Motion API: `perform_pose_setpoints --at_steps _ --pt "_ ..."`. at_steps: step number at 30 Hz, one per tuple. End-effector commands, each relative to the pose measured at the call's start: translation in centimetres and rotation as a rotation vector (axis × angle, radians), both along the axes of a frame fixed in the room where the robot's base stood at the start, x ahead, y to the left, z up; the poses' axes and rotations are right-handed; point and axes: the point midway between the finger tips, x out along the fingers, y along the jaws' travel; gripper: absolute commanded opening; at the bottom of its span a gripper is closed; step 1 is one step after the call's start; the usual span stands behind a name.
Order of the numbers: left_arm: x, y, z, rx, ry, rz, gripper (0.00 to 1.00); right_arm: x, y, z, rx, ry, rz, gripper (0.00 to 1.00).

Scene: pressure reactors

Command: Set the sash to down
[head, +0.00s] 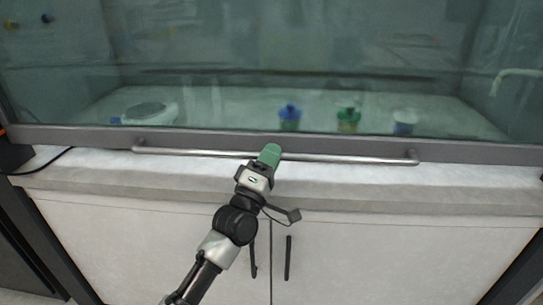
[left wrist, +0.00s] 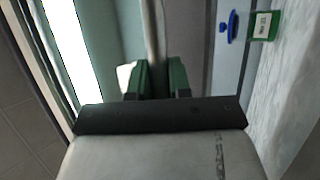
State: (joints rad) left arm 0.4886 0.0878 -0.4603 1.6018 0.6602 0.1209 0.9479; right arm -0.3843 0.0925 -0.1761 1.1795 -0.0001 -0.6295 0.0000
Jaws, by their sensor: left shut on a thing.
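The sash (head: 220,70) is a wide glass pane with a grey bottom frame. Its frame sits low, a little above the pale worktop (head: 90,180). A long metal bar handle (head: 340,159) runs along the bottom of the sash. My left gripper (head: 270,155) has green fingers and is shut on the bar near its middle. In the left wrist view the bar handle (left wrist: 153,45) passes between the two green fingers (left wrist: 158,82). The fingers hide the part of the bar that they hold. My right gripper is not in view.
Behind the glass stand a blue container (head: 289,117), a green container (head: 348,120), a white cup (head: 404,122) and a round-topped device (head: 150,112). Below the worktop are white cabinet doors (head: 380,245) with dark handles (head: 288,258). A black cable (head: 45,165) lies at the left.

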Motion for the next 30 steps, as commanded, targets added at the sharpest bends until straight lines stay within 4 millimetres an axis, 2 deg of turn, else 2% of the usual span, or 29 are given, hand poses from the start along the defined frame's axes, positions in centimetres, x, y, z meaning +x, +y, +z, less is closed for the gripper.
perform_pose_setpoints --at_steps 6,7,11,22,30 --pt "0.0 0.0 -0.2 0.003 0.005 -0.001 0.00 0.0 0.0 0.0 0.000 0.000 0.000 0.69" --pt "0.0 0.0 -0.2 0.002 0.004 -0.001 0.24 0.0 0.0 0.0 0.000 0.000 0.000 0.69" --pt "0.0 0.0 -0.1 0.002 0.003 0.000 0.43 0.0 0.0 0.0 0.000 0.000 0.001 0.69" --pt "-0.4 0.3 -0.5 0.001 0.001 0.001 0.43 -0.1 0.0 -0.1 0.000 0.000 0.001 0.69" --pt "-4.3 2.1 -3.1 0.003 0.003 0.001 0.43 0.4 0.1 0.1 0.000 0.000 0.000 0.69"
